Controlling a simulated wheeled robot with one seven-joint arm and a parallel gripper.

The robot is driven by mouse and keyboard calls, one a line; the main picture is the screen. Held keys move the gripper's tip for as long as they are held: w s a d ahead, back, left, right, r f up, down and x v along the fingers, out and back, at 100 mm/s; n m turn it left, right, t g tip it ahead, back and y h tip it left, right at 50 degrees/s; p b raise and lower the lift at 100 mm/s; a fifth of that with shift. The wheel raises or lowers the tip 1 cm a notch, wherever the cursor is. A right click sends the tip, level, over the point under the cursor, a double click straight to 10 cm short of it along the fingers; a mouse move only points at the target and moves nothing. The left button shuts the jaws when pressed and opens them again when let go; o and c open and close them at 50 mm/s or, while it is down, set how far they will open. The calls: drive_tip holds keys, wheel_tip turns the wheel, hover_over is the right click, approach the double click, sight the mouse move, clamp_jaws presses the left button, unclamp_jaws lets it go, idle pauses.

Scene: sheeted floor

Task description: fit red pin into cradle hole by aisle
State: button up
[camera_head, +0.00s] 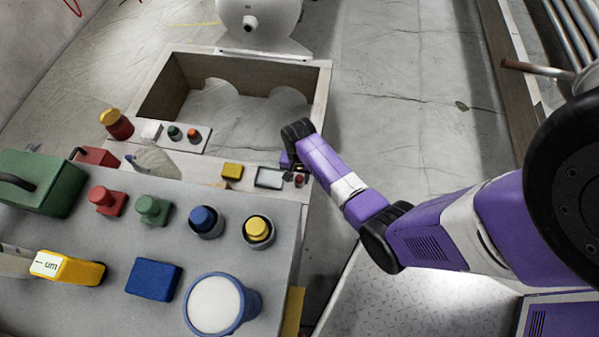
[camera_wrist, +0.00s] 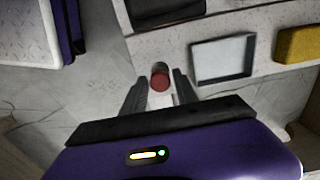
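The red pin (camera_head: 299,180) stands at the right end of the pale wooden ledge, beside a small framed tray (camera_head: 269,178). In the wrist view the red pin (camera_wrist: 160,76) shows its round top between my fingertips, with a narrow gap on each side. My gripper (camera_wrist: 159,82) is open around it; in the head view my gripper (camera_head: 291,163) is partly hidden by my wrist. A white block (camera_head: 178,143) with a green and an orange-red round peg sits further left on the ledge. I cannot tell for sure whether it is the cradle.
A yellow block (camera_head: 232,171) lies left of the tray. The grey table (camera_head: 120,235) in front holds several coloured blocks, knobs and a blue-rimmed cup (camera_head: 214,304). An open wooden frame (camera_head: 325,90) lies behind the ledge. The floor to the right (camera_head: 410,110) is clear.

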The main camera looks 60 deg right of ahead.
sight(299, 178)
clamp_jaws()
drive_tip(key=shift+r+p, duration=2.3)
drive_tip(key=shift+p, duration=0.2)
wheel_tip(299, 178, up, 4)
drive_tip(key=p, duration=0.4)
